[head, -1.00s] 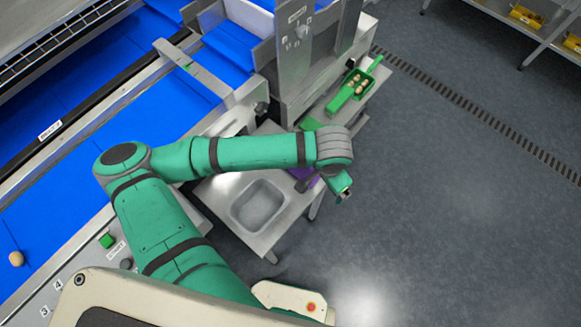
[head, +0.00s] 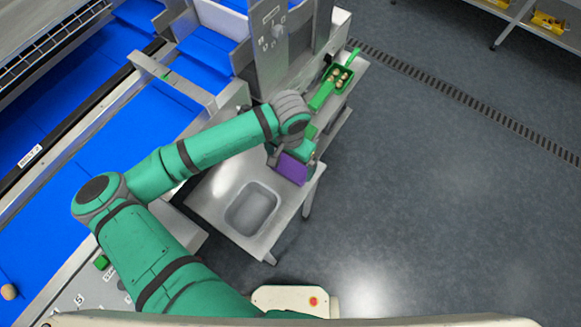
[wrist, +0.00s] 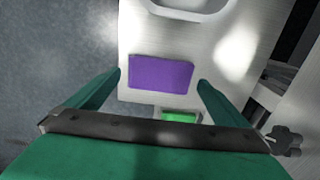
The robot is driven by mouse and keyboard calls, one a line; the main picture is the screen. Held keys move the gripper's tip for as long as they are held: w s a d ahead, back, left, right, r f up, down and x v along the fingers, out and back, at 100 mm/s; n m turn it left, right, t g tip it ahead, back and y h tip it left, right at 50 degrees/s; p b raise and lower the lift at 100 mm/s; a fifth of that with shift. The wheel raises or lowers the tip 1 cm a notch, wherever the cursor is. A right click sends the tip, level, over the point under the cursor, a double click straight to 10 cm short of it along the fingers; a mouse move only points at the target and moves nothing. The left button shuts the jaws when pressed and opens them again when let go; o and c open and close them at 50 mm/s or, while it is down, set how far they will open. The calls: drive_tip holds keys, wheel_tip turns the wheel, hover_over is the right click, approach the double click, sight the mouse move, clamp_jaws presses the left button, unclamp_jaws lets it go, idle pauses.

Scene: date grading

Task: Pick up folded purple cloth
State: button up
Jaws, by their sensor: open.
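The folded purple cloth (head: 291,168) lies flat on a steel side table (head: 212,200), near its right end in the head view. In the wrist view the cloth (wrist: 161,72) is a flat purple rectangle, seen between and beyond my two green fingers. My gripper (wrist: 160,88) is open and empty, with the fingers spread wider than the cloth. In the head view my gripper (head: 288,150) is beside the cloth's upper edge, partly hidden by my wrist. I cannot tell the height gap between fingers and cloth.
A sink basin (head: 251,207) is set in the table. A green object (wrist: 180,117) lies close to the cloth. A steel machine (head: 280,50) and blue conveyor (head: 60,170) stand left. Floor at right is clear.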

sight(289, 170)
drive_tip(key=shift+a+f, duration=0.1)
drive_tip(key=shift+f, duration=2.15)
drive_tip(key=c, duration=0.7)
drive_tip(key=shift+r, duration=0.1)
